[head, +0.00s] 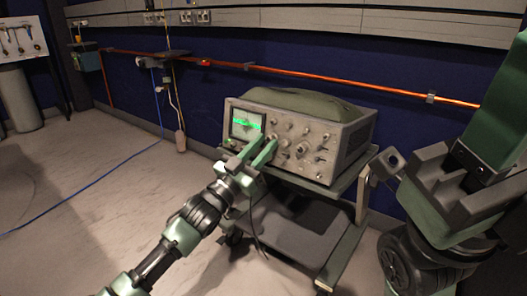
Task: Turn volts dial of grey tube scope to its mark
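The grey tube scope (312,137) stands on a cart, its front panel facing left and toward me. Its lit screen (246,124) shows a green trace. Several knobs (302,148) sit right of the screen; labels and marks are too small to read, so I cannot tell which is the volts dial. My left gripper (268,139) is in front of the panel, below and right of the screen. Its two green fingers are apart with a gap between them, and they hide the panel's lower part. I cannot tell whether they touch a knob.
The scope's cart (330,192) has a lower shelf (290,225) and wheels. A green cover (305,103) lies on the scope. My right arm fills the right edge. An orange pipe (340,80) runs along the blue wall. A blue cable (90,185) crosses the open floor at left.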

